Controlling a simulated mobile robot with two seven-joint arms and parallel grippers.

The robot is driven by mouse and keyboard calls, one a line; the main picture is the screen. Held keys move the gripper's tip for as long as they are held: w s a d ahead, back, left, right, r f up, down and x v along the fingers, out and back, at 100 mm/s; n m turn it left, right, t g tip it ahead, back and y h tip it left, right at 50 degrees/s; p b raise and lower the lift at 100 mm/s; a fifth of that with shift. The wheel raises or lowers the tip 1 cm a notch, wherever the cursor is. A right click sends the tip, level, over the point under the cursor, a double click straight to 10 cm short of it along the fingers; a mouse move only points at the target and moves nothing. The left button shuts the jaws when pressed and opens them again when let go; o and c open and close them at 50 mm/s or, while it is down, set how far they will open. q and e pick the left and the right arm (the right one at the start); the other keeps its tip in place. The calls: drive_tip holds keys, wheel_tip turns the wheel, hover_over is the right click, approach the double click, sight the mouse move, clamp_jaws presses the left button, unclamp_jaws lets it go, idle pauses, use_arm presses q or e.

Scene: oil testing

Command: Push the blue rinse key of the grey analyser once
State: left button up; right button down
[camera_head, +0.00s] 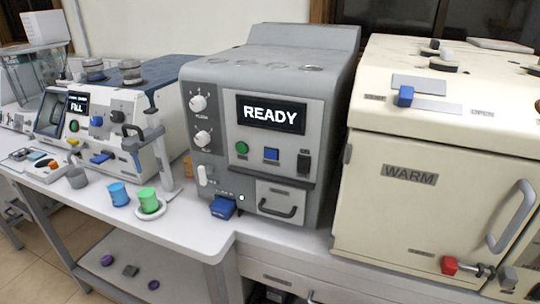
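The grey analyser (215,80) stands in the middle of the head view, and its screen (270,114) reads READY. A square blue key (271,154) sits on the front panel below the screen, between a round green button (241,148) and a black switch (303,163). Nothing covers the key. A larger blue block (222,207) projects low at the analyser's front left. The small labels are too fine to read. Neither of my grippers is in view.
A cream cabinet (410,215) marked WARM stands close on the right. A blue cup (119,194) and a green cup (147,198) stand on the bench at left, the green one on a white saucer. The space before the analyser's panel is clear.

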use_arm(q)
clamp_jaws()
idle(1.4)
